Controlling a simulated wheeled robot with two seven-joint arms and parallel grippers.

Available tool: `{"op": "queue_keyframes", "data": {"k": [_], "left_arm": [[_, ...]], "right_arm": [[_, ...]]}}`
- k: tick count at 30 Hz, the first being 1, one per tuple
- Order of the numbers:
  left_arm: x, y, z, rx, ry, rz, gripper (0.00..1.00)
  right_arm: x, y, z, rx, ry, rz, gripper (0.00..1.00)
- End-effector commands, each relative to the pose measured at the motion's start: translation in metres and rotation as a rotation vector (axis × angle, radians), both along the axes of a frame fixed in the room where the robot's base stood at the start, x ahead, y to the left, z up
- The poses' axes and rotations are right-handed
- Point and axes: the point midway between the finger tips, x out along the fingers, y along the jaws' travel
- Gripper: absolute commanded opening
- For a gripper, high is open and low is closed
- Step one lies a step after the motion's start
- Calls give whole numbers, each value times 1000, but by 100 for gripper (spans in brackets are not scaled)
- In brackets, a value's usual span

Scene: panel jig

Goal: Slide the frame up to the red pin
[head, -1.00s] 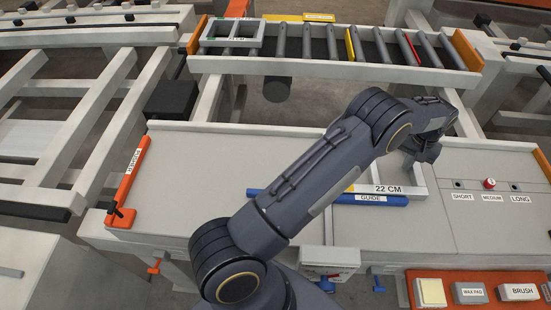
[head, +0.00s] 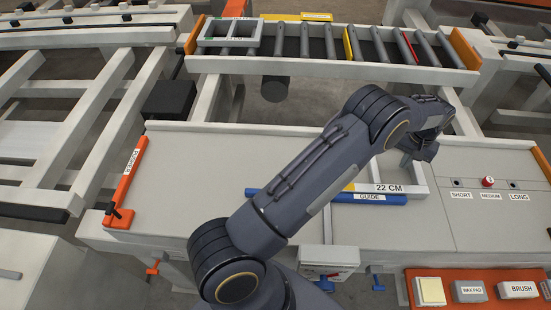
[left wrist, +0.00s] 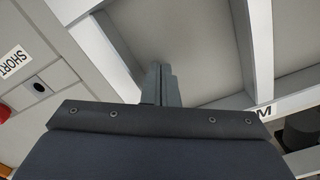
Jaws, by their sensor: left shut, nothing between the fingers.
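The grey frame (head: 416,177) with the "22 CM" label lies on the bench against the blue guide (head: 378,199). My left arm hides much of its left part. The red pin (head: 488,181) stands to the right of the frame, on the panel at MEDIUM, with a gap between. My left gripper (head: 407,160) is low at the frame's right side. In the left wrist view its fingers (left wrist: 161,86) are shut and empty, close to a bar of the frame (left wrist: 120,55); I cannot tell whether they touch it. My right gripper is out of view.
A roller conveyor (head: 330,70) with another grey frame (head: 229,28) runs along the back. An orange tray (head: 455,297) with a wax pad and brush is at front right. The bench's left middle is clear.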

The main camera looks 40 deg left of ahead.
Motion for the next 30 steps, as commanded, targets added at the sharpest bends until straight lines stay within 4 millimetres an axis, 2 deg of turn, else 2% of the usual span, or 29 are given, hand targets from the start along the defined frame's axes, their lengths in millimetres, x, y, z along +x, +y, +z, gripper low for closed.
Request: {"op": "queue_keyframes", "data": {"k": [14,30], "left_arm": [[-7,8,3,0,-1,0,0],[-7,8,45,0,-1,0,0]], "right_arm": [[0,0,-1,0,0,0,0],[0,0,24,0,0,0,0]]}}
